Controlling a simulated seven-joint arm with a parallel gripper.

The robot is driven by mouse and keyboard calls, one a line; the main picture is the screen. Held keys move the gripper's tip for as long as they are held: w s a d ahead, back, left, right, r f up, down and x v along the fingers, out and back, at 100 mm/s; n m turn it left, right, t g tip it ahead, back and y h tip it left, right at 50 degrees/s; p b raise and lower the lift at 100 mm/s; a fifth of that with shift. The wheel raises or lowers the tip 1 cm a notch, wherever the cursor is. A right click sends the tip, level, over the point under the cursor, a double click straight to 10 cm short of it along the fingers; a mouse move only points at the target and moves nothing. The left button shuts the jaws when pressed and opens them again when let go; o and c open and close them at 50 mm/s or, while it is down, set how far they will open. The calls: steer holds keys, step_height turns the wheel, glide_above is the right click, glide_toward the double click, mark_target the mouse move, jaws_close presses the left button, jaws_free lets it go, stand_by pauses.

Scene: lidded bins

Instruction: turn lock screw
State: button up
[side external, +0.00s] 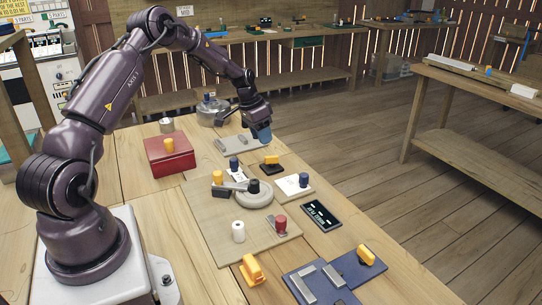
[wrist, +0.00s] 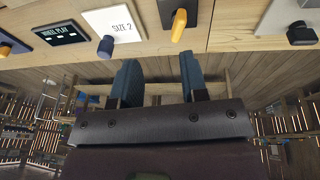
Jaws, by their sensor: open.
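My gripper (side external: 262,134) is raised over the far part of the bench, its blue fingertips apart and empty. In the wrist view my gripper (wrist: 158,78) shows two separated blue fingers with nothing between them. I cannot tell for sure which part is the lock screw. A round grey disc (side external: 254,200) on a wooden board carries a grey arm and a black knob (side external: 253,186). A red knob (side external: 280,222) stands on a grey block on the same board. My gripper is apart from all of these.
Near the gripper are a yellow handle on a black base (side external: 271,161) and a white SIZE 2 card with a blue knob (wrist: 105,45). A WHEEL PLAY display (side external: 322,215), red box (side external: 170,157), white cylinder (side external: 238,231), and blue plate (side external: 335,278) share the bench.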

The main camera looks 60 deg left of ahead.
mark_target(272, 156)
steer(key=w+f+n, duration=0.1)
steer(key=f+n, duration=0.2)
steer(key=n, duration=0.7)
steer(key=w+f+n+t, duration=0.1)
steer(key=f+n, duration=0.2)
steer(key=n, duration=0.8)
steer(key=w+a+f+n, duration=0.1)
steer(key=w+f+n, duration=0.1)
steer(key=n, duration=0.9)
steer(key=shift+a+f+t, duration=0.1)
steer(key=shift+f+t, duration=0.2)
steer(key=shift+f, duration=0.45)
jaws_close()
